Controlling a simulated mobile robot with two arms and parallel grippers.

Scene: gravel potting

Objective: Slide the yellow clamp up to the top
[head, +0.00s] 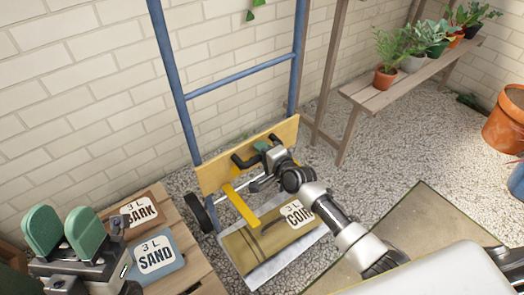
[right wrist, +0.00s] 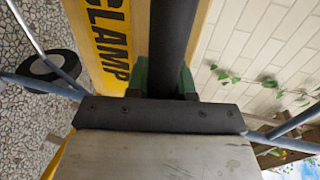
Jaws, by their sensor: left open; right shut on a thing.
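The yellow clamp (head: 215,176) is a wooden-yellow board set across the blue frame of a hand truck (head: 171,70), low down, just above the coir bag (head: 262,240). A yellow arm (head: 241,207) juts forward from it over the bag. In the right wrist view the board carries a yellow label (right wrist: 112,40) reading CLAMP. My right gripper (head: 264,148) is shut on the clamp's black handle, which shows as a dark bar (right wrist: 172,45) between green fingers. The gripper hides part of the board. My left gripper (head: 64,232) is open and empty at lower left.
The frame rails and a crossbar (head: 240,76) rise above the clamp. A plant bench (head: 400,93) stands at right. Gravel floor (head: 375,160) is open between.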

